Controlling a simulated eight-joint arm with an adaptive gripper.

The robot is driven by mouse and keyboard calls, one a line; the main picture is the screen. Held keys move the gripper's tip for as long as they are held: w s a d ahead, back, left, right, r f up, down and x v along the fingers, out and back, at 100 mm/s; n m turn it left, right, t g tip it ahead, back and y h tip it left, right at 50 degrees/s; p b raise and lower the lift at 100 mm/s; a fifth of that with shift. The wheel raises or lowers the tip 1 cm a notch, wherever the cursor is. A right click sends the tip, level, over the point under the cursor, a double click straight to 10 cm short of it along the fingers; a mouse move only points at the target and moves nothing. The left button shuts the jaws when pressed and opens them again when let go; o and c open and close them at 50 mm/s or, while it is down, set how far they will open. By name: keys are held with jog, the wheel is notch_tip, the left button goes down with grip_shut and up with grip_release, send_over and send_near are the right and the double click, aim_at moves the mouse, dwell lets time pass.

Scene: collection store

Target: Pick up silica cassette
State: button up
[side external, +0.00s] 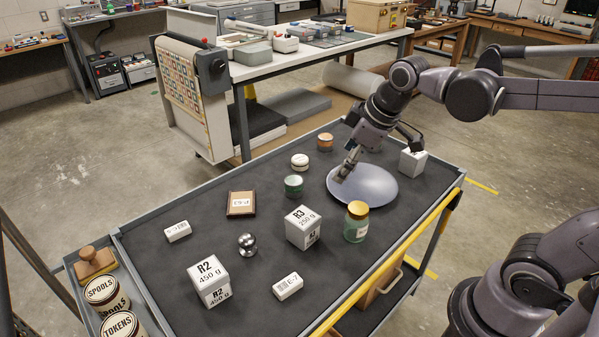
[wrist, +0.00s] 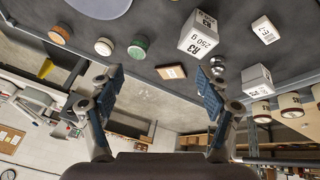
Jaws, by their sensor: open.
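No readable label says silica, so I cannot tell which item is the silica cassette. Small flat candidates are a white labelled box (side external: 177,231) at the left, a white box marked E-7 (side external: 288,287) at the front, and a brown-framed tile (side external: 241,203) between them and the back. The E-7 box (wrist: 265,30) and the tile (wrist: 171,72) also show in the wrist view. My gripper (side external: 347,168) is over the round grey dish (side external: 375,188), apart from these candidates. In the wrist view my gripper's fingers (wrist: 158,95) are spread with nothing between them.
The cart top holds cubes R2 (side external: 209,281) and R3 (side external: 303,227), a yellow-lidded jar (side external: 357,222), a metal knob (side external: 248,243), green (side external: 293,186), white (side external: 300,161) and orange (side external: 325,141) tins, and a white block (side external: 412,161). A raised rim edges the cart.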

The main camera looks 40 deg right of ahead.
jog(key=w+d+n+g, duration=0.1)
jog(key=w+n+g, duration=0.2)
jog(key=w+n, duration=0.55)
jog(key=n+g, duration=0.2)
jog(key=n, duration=0.4)
send_near(294, 179)
jog(key=shift+w+a, duration=0.15)
jog(key=shift+a, duration=0.15)
notch_tip(294, 179, down, 5)
jog(key=shift+f, duration=0.25)
jog(key=shift+d+f, duration=0.15)
jog(key=shift+f, duration=1.15)
jog(key=shift+d+f, duration=0.1)
jog(key=shift+f, duration=1.2)
jog(key=c, duration=1.3)
